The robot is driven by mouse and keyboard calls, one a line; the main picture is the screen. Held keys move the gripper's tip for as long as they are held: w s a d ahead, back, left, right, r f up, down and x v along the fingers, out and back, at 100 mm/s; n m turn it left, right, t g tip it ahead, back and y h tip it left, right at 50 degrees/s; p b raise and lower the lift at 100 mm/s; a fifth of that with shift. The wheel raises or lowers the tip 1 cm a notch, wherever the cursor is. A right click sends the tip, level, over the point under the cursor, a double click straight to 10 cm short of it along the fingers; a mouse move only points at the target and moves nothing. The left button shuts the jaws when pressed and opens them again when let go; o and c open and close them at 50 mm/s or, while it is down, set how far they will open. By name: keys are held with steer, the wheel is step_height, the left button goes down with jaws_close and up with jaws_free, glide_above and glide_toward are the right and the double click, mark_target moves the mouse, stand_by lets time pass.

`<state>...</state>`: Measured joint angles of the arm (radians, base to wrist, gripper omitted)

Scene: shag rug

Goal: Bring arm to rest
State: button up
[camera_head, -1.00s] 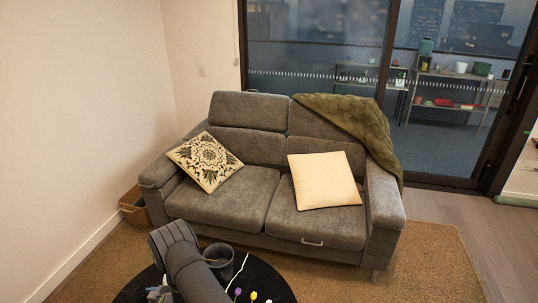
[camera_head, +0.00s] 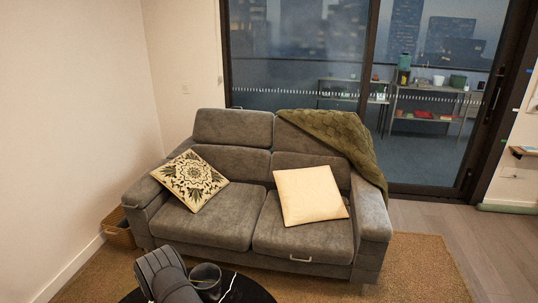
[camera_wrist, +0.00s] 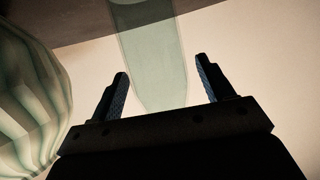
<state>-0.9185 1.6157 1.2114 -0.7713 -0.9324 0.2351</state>
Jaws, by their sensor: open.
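My gripper (camera_wrist: 161,82) shows in the wrist view with its two dark fingers spread apart and nothing between them. Behind the fingers is a pale surface with a translucent greenish strip (camera_wrist: 155,50) that I cannot identify. In the head view my grey arm stands at the bottom, in front of a round black table (camera_head: 245,290). The gripper itself cannot be made out in the head view.
A ribbed pale green rounded object (camera_wrist: 30,95) is close on the left in the wrist view. A dark cup (camera_head: 206,280) stands on the table beside my arm. A grey sofa (camera_head: 215,225) with two cushions stands behind. A wicker basket (camera_head: 117,228) is at its left.

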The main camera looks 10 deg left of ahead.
steer(key=v, duration=1.1)
steer(key=x, duration=1.1)
steer(key=shift+a, duration=0.35)
steer(key=shift+w+a+r, duration=0.1)
steer(key=shift+a+r, duration=0.05)
steer(key=shift+r, duration=0.1)
step_height(320, 180, up, 10)
steer(key=w+d+r+m+t+h, duration=0.1)
steer(key=w+d+r+m+t, duration=0.15)
steer(key=w+d, duration=0.5)
steer(key=w+d+r+m+t, duration=0.1)
steer(key=w+d+m+t, duration=0.25)
steer(key=d, duration=0.65)
steer(key=w+d+r+m+t+h, duration=0.1)
steer(key=w+d+r+m+t, duration=0.1)
steer(key=w+d, duration=0.6)
steer(key=d+r+m+t+h, duration=0.1)
steer(key=d+m+h, duration=0.1)
steer(key=d, duration=0.7)
steer(key=w+d+r+m+t+h, duration=0.1)
steer(key=d+m, duration=0.3)
steer(key=d, duration=0.6)
steer(key=w+d+r+m+t+h, duration=0.1)
steer(key=d+r+m+t+h, duration=0.2)
steer(key=d, duration=0.7)
steer(key=shift+w+d+r+m+h, duration=0.15)
steer(key=shift+m+h, duration=0.25)
steer(key=shift+h, duration=0.1)
